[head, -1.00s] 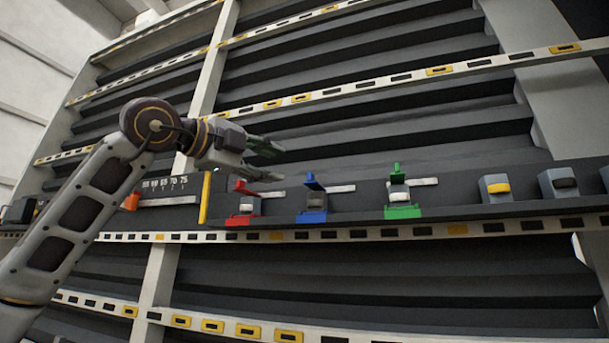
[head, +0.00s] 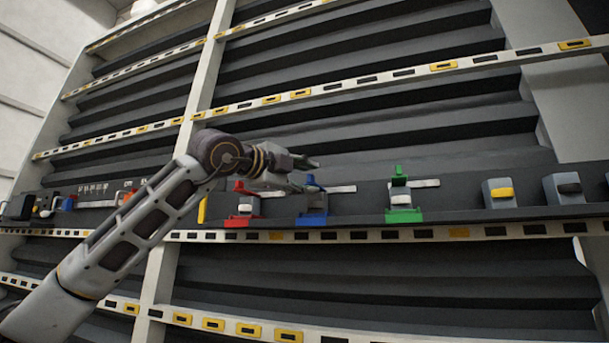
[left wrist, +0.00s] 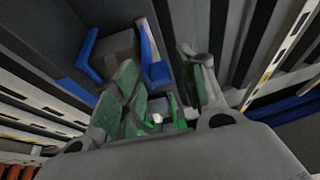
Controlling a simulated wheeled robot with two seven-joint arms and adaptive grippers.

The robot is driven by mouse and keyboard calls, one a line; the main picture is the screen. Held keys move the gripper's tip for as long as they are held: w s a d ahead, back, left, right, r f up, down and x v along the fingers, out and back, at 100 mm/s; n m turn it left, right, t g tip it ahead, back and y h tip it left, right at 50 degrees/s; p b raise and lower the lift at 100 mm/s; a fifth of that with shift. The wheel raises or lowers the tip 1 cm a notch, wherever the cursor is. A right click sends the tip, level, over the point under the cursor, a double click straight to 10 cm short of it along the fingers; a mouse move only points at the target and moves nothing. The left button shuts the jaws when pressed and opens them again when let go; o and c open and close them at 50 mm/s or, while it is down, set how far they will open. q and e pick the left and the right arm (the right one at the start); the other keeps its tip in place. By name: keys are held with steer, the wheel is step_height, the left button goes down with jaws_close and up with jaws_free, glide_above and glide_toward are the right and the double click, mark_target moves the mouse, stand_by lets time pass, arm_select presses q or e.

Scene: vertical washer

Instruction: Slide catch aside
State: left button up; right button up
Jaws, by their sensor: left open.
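Three coloured catches sit in a row on the dark rail: a red catch (head: 243,207), a blue catch (head: 312,208) and a green catch (head: 402,202). Each has a raised coloured tab, with a pale slide strip beside it. My left gripper (head: 308,174) is open and empty, its fingertips at the upper tab of the blue catch, partly covering it. In the left wrist view the blue catch (left wrist: 150,48) shows beyond the green-padded fingers. I cannot tell whether they touch it. My right gripper is not in view.
Slatted dark panels and pale posts surround the rail.

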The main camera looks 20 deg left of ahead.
arm_select(q)
steer(key=shift+w, duration=0.1)
jaws_close()
steer(key=shift+r, duration=0.1)
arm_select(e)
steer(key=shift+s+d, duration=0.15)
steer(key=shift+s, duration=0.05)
